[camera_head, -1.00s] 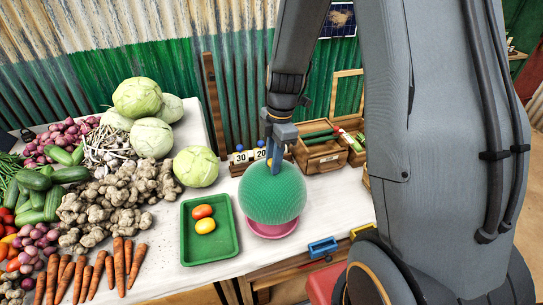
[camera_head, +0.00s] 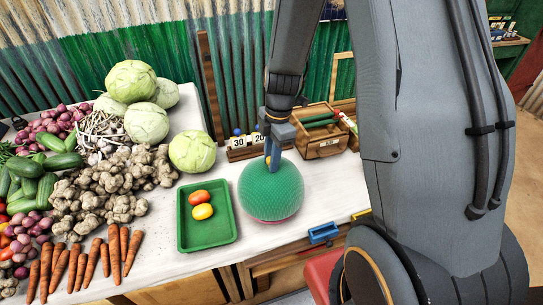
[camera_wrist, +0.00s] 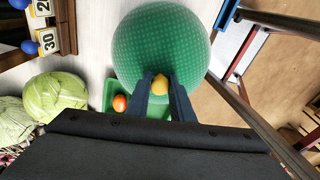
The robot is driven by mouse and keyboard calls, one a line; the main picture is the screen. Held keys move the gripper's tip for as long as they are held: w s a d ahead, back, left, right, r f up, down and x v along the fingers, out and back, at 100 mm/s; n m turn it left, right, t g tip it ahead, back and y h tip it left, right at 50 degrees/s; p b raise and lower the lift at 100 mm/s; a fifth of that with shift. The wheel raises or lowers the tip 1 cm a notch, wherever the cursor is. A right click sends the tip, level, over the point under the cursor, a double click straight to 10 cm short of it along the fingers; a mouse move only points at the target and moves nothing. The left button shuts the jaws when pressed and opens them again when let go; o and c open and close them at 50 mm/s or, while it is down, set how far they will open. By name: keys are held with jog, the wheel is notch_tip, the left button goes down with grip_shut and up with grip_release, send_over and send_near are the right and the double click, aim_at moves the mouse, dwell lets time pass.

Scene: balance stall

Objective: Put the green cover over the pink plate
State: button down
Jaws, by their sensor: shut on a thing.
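The green cover (camera_head: 268,192) is a mesh dome with a yellow knob on top. It sits low at the table's front edge, and only a thin pink rim of the pink plate (camera_head: 278,220) shows below its front edge. My gripper (camera_head: 273,163) is above the dome, its blue fingers shut on the yellow knob. The wrist view shows the fingers on either side of the knob (camera_wrist: 160,84) and the dome (camera_wrist: 160,35) beyond. The dome hides nearly all of the plate; whether its rim touches the plate I cannot tell.
A green tray (camera_head: 207,240) with a red and a yellow tomato lies just left of the dome. Vegetables and cabbages (camera_head: 192,151) fill the table's left. Numbered blocks (camera_head: 247,143) and a wooden box (camera_head: 322,145) stand behind. A blue-handled item (camera_head: 323,233) is at the front edge.

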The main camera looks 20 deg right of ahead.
aim_at(271, 176)
jog(key=shift+f+b, duration=2.55)
jog(key=shift+f, duration=1.3)
jog(key=c, duration=0.9)
grip_release()
jog(key=shift+r+p, duration=2.15)
jog(key=shift+r, duration=1.35)
